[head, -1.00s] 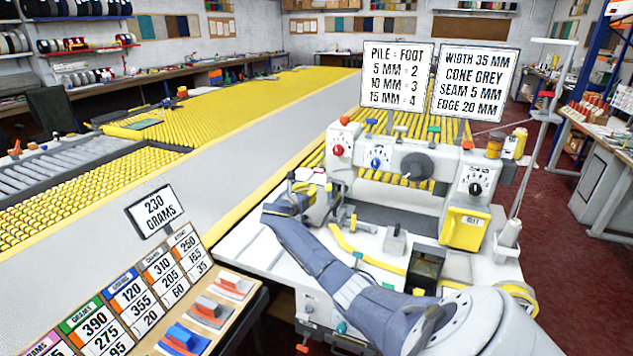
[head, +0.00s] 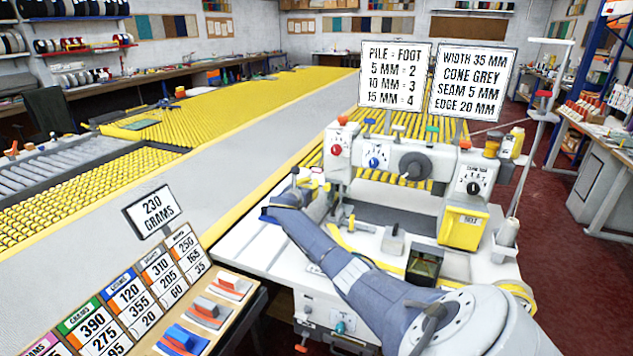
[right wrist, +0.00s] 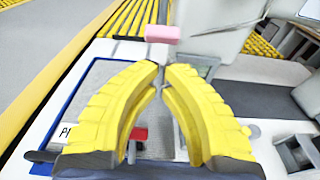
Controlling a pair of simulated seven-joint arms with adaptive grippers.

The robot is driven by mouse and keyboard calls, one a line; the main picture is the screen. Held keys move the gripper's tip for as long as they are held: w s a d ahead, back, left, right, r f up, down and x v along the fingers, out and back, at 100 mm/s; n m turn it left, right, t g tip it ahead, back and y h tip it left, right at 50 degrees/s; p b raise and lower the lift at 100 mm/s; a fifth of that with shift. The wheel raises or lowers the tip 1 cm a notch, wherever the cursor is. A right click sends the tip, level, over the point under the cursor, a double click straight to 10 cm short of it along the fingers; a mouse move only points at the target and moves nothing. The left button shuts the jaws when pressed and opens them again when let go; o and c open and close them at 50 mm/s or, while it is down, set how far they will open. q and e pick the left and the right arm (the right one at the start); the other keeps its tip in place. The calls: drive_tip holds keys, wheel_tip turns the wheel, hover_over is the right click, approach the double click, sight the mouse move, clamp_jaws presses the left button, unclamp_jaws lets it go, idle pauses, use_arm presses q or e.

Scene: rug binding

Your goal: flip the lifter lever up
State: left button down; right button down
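My right arm reaches across the front of the white binding machine (head: 385,210), with its gripper (head: 312,190) at the machine's left end. In the right wrist view the two yellow fingers of the right gripper (right wrist: 162,68) are drawn together at the tips, with only a thin gap and nothing seen held. A pink block-shaped handle (right wrist: 162,33) lies just beyond the fingertips, apart from them in the picture. It may be the lifter lever; I cannot tell for sure. A small red piece (right wrist: 139,133) shows between the fingers, lower down. My left gripper is out of view.
Dials and a dark knob (head: 415,166) line the machine's front. A yellow box (head: 463,228) and a thread cone (head: 508,232) stand at its right. A board of weight cards (head: 130,300) stands front left. The long grey and yellow table (head: 200,165) runs behind.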

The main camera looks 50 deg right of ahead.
sight(320, 162)
drive_tip(key=shift+x, duration=2.7)
